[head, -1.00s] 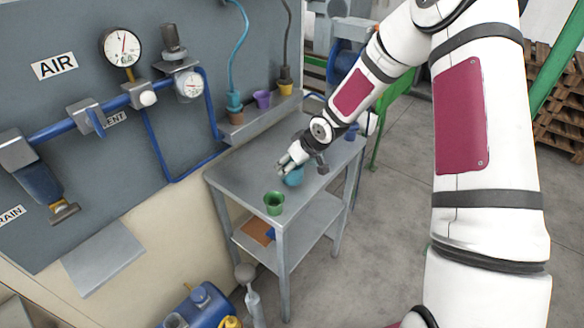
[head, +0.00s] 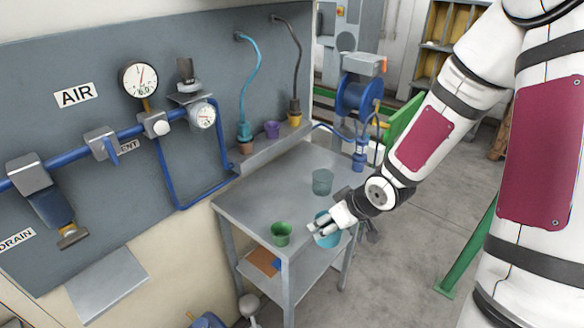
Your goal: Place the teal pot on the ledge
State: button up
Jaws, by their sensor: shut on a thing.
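My gripper (head: 326,226) is shut on the teal pot (head: 328,239), a bright blue-green cup, at the near right edge of the metal table (head: 260,192). My fingers hide part of its rim, and I cannot tell its exact height above the table. The ledge (head: 283,140) is a narrow grey shelf on the wall panel behind the table. On it stand an orange-brown pot (head: 247,148) with a teal piece above it, a purple pot (head: 272,130) and a yellow pot (head: 295,120).
A green pot (head: 281,233) stands on the near table corner, left of my gripper. A see-through grey-teal cup (head: 322,182) stands behind my gripper. A blue item (head: 360,158) is at the far right. Blue pipes (head: 160,180) run along the panel. The table's left middle is clear.

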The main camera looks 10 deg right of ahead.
jog(key=shift+w+a+f+m, duration=0.15)
jog(key=shift+w+m, duration=0.15)
jog(key=shift+w, duration=0.15)
jog(key=w+a+m+h, duration=0.2)
jog(key=w+a+m, duration=0.1)
jog(key=w, duration=0.4)
jog(key=shift+m+t+h, duration=0.3)
jog(key=shift+m+h, duration=0.1)
jog(key=shift+m, duration=0.3)
jog(key=shift+w+d, duration=0.1)
jog(key=shift+w, duration=0.05)
